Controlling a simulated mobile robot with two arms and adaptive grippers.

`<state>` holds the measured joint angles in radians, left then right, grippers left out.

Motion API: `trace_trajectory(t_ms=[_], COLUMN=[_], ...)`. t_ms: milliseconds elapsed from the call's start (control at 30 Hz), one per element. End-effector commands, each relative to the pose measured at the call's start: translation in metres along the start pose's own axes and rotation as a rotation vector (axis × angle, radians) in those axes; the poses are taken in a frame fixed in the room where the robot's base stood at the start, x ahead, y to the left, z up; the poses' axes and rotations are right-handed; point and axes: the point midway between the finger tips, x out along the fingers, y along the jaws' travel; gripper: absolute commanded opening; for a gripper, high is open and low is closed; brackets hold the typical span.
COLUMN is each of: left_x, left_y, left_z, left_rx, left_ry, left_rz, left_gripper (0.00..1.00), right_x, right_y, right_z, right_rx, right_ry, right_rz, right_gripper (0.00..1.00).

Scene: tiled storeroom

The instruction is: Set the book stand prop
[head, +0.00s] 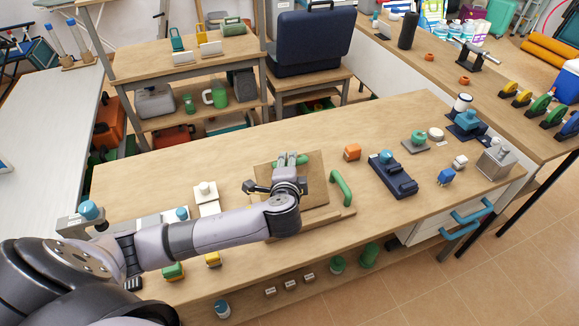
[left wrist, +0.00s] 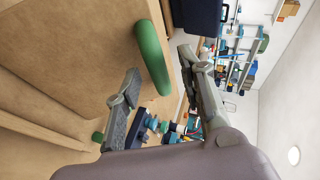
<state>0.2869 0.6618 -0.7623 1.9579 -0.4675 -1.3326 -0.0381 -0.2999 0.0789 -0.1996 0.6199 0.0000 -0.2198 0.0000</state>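The wooden book stand (head: 318,171) is on the middle of the workbench, with a tilted panel and a low front ledge (head: 330,221). A green curved bar (head: 341,187) is at the panel's right side. Another green piece (head: 290,160) shows behind my left gripper (head: 279,180), which is over the panel and hides part of it. In the left wrist view a thick green bar (left wrist: 152,57) lies ahead of the open fingers of the gripper (left wrist: 163,97), close to the wooden surface. I cannot tell whether the fingers touch it. My right gripper is not in view.
A white-topped block (head: 206,197) stands left of the stand. An orange block (head: 352,152) and a dark blue device (head: 393,175) stand to its right. Several small items crowd the bench's right end. Bench space in front of the blue device is clear.

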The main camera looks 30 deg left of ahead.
Motion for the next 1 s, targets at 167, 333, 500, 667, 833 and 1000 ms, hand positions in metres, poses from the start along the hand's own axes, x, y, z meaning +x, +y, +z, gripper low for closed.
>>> trace_trajectory(t_ms=[167,333,500,667,833,1000], left_x=[0.000,-0.011,-0.044,-0.079,-0.106,-0.118], left_y=[0.001,0.002,0.002,0.002,0.002,0.001], left_z=[0.000,0.000,-0.001,-0.001,-0.001,0.000], left_rx=[0.001,0.000,-0.001,-0.002,-0.001,0.000], left_ry=[-0.001,0.001,0.003,0.004,0.002,0.000], left_rz=[0.001,0.004,0.005,0.004,0.004,0.002], left_gripper=[0.36,0.36,0.36,0.36,0.36,0.36], right_x=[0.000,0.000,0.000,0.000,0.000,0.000], right_y=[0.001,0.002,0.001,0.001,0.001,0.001], right_z=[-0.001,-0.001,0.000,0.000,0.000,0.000], right_rx=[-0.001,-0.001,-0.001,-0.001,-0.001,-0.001], right_ry=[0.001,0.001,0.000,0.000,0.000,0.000], right_rz=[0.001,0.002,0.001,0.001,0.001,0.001], right_gripper=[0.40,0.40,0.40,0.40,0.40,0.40])
